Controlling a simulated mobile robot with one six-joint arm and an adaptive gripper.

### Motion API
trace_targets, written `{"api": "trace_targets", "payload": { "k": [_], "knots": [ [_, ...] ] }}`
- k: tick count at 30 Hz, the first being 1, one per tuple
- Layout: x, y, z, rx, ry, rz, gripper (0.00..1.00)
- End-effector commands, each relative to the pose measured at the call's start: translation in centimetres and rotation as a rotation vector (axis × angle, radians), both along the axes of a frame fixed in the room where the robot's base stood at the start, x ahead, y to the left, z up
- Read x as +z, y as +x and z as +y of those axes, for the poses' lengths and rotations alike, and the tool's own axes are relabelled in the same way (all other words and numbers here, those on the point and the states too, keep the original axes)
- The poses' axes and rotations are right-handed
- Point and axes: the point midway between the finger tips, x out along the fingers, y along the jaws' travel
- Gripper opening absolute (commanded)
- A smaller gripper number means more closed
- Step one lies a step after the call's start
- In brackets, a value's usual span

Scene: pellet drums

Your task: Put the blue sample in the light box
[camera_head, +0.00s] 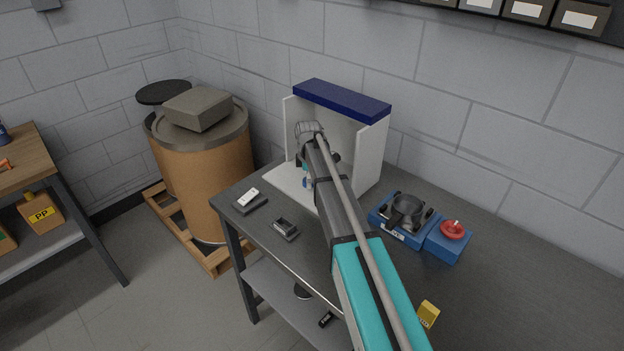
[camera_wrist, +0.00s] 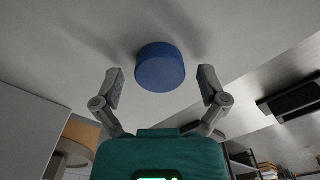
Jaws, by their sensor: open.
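The light box (camera_head: 371,155) stands on the dark bench against the wall, with white side walls, a pale floor and a dark blue top. The blue sample (camera_wrist: 160,68) is a short round disc on a pale surface in the wrist view. In the head view a small bit of blue (camera_head: 307,183) shows low at the front of the box, mostly behind my arm. My gripper (camera_wrist: 161,76) is open, one finger on each side of the sample, with a visible gap on both sides. In the head view my arm hides much of the box's inside.
A blue base with a dark round pot (camera_head: 407,208) and a blue box with a red knob (camera_head: 452,231) stand right of my arm. A small device (camera_head: 285,229), a white-topped item (camera_head: 248,198) and a yellow block (camera_head: 428,313) lie on the bench. A drum (camera_head: 200,165) stands left.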

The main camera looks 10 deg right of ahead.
Motion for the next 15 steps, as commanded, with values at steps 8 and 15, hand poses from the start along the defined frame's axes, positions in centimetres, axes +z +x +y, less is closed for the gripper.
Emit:
{"api": "trace_targets", "payload": {
  "k": [8, 15],
  "knots": [
    [0.04, 0.0, -0.01, 0.0, 0.0, 0.0, 0.94],
    [0.71, 0.0, -0.02, 0.0, 0.0, 0.0, 0.94]
  ]
}}
